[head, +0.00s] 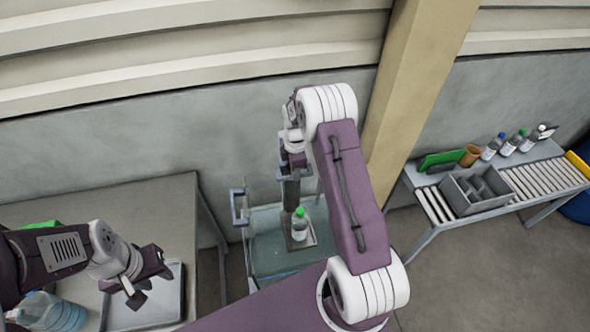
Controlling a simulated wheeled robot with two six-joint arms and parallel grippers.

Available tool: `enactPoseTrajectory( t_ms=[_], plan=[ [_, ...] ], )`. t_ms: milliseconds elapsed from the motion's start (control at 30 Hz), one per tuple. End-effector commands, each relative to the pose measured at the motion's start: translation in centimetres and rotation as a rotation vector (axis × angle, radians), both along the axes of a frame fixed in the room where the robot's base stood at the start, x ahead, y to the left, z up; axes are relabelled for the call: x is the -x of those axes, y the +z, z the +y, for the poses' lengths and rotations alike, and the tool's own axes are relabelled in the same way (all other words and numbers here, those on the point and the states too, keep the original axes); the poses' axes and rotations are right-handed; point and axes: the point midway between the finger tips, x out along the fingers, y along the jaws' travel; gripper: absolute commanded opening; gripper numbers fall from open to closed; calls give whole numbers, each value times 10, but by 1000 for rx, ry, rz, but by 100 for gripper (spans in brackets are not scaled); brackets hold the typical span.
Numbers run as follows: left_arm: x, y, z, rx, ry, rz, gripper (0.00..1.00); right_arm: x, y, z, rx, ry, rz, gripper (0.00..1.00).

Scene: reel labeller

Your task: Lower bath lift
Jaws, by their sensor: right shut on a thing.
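The bath (262,262) is a clear, pale blue-green tank standing on the floor gap between the two tables. The bath lift (291,195) is an upright grey post with a small platform at its foot. A clear bottle with a green cap and white label (299,227) stands upright on that platform. My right gripper (292,160) is shut on the top of the lift post; its fingers are partly hidden. My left gripper (150,287) looks open and empty above a grey tray (172,308) on the left table.
The left table (150,205) also holds a blue-tinted jug (48,312) and a green item (40,224). On the right, a roller conveyor (540,178) carries a grey divided bin (478,205), an orange-brown cup (469,155) and several bottles. A beige pillar (415,80) stands behind my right arm.

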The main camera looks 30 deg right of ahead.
Motion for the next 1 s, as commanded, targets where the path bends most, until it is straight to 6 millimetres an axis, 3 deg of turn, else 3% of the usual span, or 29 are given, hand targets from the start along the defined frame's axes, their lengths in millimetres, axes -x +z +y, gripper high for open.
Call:
enactPoseTrajectory(
  t_ms=[33, 400, 800, 1000],
  plan=[
    [0, -15, 0, 0, 0, 0, 36, 1, -19, 0, 0, 1, 5, 0],
    [0, -64, 0, 0, 0, 0, 36, 2, -90, 0, 0, 1, 5, 0],
    [0, -114, 0, 0, 0, 0, 36, 2, -163, 0, -1, 0, 7, 0],
    [0, -133, 0, 0, 0, 0, 36, 2, -190, 0, 0, 0, 5, 0]
  ],
)
